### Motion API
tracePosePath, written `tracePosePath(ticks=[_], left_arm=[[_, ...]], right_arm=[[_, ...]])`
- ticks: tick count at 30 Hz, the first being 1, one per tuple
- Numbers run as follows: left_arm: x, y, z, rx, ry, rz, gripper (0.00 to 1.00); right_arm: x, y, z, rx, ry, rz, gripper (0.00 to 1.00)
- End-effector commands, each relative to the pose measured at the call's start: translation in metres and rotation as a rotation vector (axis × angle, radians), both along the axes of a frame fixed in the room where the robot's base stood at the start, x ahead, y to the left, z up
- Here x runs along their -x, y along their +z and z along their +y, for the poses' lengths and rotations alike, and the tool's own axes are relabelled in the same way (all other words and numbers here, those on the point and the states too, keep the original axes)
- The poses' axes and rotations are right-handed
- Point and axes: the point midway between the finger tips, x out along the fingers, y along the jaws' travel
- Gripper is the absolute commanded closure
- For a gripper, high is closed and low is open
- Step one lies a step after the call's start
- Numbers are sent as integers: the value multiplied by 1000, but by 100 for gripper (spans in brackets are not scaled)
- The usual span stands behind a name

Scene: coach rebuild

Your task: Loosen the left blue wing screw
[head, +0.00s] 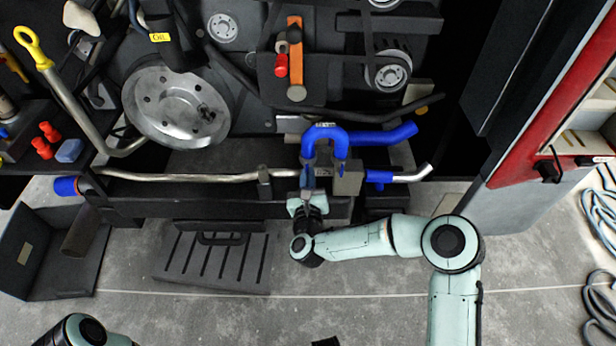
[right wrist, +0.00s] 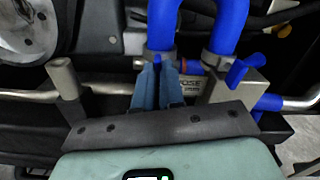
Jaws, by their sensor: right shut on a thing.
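A U-shaped blue hose (head: 325,132) stands at the front of the engine, and its two legs also show in the right wrist view (right wrist: 230,28). A metal clamp (right wrist: 159,56) rings the left leg and another clamp (right wrist: 219,62) rings the right leg. The right blue wing screw (right wrist: 238,70) stands free at the right clamp. My right gripper (right wrist: 158,72) is shut just below the left clamp, where its fingers hide the left wing screw or most of it. In the head view, the right gripper (head: 308,183) points up at the hose's left leg. My left gripper is out of view.
A metal pipe (head: 200,178) runs left of the gripper, above a dark beam. A grey block (head: 348,180) stands close on the right. A slatted dark panel (head: 215,258) and an open bin (head: 60,225) lie lower left. A red cabinet (head: 545,110) stands right.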

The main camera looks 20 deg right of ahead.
Motion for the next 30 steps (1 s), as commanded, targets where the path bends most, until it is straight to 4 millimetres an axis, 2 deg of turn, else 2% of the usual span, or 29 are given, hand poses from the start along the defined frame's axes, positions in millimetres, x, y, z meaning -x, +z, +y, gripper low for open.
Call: tracePosePath(ticks=[8,30], left_arm=[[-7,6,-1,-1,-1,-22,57],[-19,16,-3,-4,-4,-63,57]], right_arm=[[0,1,1,151,1,43,100],[0,0,1,818,1,235,100]])
